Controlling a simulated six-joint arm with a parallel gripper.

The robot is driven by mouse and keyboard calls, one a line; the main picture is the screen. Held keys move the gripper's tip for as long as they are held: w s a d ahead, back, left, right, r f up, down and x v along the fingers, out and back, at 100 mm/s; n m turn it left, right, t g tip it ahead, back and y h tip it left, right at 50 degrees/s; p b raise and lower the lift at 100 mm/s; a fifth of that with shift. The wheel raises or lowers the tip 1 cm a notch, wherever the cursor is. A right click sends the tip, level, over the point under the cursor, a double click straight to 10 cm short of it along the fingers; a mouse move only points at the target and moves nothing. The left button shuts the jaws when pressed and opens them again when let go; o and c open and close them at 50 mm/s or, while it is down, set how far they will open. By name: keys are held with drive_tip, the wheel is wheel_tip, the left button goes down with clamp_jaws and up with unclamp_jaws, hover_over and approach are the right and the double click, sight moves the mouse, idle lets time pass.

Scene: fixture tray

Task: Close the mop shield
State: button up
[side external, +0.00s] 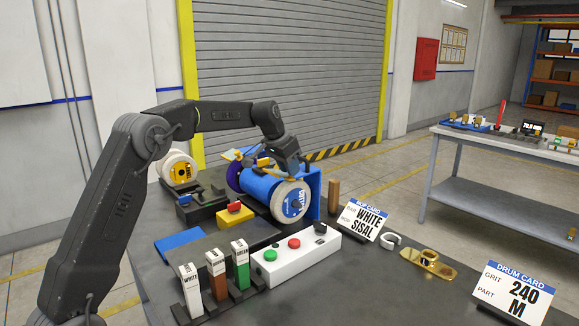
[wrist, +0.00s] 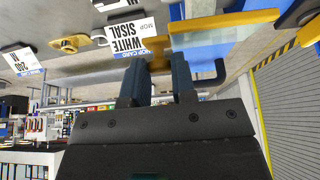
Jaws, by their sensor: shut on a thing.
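The buffing unit has a blue body (side external: 262,187) with a white mop wheel (side external: 290,203) at its front. The mop shield, a clear panel with a yellow edge, shows above the unit (side external: 236,155), partly hidden by my arm. In the wrist view its yellow bar (wrist: 225,20) and pale panel (wrist: 203,47) lie just beyond the fingers. My gripper (side external: 292,166) is above the wheel, its fingers (wrist: 161,70) slightly apart around a part of the shield. The shield's exact angle is hard to tell.
A white button box (side external: 295,258) and white, brown and green blocks (side external: 215,272) stand in front. Another wheel (side external: 178,169) stands behind left.

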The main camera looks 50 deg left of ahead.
drive_tip(key=t, duration=0.2)
drive_tip(key=s+f+t, duration=0.1)
drive_tip(key=t, duration=0.1)
drive_tip(key=shift+s+d, duration=0.1)
idle(0.3)
drive_tip(key=o, duration=0.9)
drive_tip(key=shift+f, duration=0.1)
drive_tip(key=v, duration=1.4)
drive_tip(key=shift+o, duration=0.2)
drive_tip(key=shift+f, duration=0.1)
